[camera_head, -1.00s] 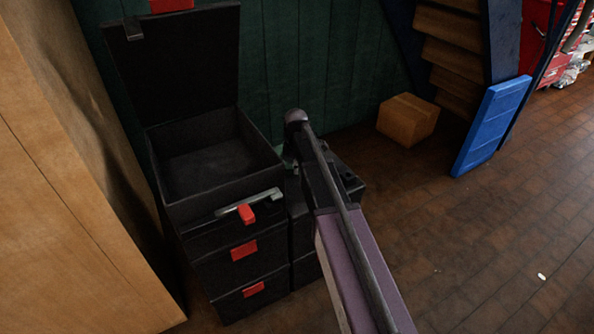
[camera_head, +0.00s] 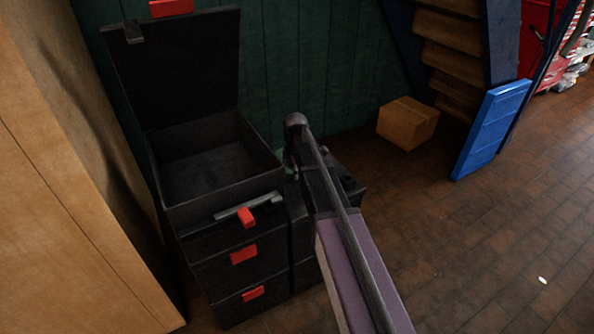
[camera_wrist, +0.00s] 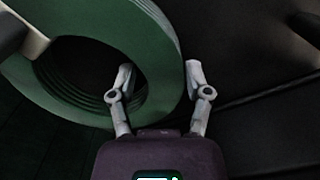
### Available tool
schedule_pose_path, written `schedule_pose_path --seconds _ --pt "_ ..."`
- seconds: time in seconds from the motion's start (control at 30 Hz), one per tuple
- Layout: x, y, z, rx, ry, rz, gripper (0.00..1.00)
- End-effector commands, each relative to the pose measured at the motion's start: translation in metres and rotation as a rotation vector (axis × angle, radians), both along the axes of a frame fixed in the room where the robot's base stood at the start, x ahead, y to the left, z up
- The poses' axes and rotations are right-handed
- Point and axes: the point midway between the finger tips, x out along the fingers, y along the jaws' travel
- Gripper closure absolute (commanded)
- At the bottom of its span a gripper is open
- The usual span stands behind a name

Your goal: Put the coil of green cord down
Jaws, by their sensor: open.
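The coil of green cord (camera_wrist: 75,18) fills the upper left of the wrist view as a thick ring with a dark hole. My gripper (camera_wrist: 160,72) is open, with one finger over the hole and the other just outside the ring, so the ring's side lies between them. I cannot tell whether either finger touches it. In the head view my arm hides most of the coil and the gripper; only a small green patch (camera_head: 289,160) shows beside the arm's end, over a black case (camera_head: 302,235).
An open black toolbox (camera_head: 205,170) with a raised lid and red latches stands left of my arm. A wooden cabinet (camera_head: 75,220) is at the far left. A cardboard box (camera_head: 408,122) and a blue panel (camera_head: 490,130) stand right. The brick floor at right is mostly clear.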

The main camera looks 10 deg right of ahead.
Motion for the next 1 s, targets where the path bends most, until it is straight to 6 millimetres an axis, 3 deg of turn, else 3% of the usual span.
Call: schedule_pose_path --seconds 0.37,1.0 --pt "0.000 0.000 0.016 0.000 0.000 0.000 0.36" --pt "0.000 0.001 0.067 0.000 0.000 0.001 0.36"
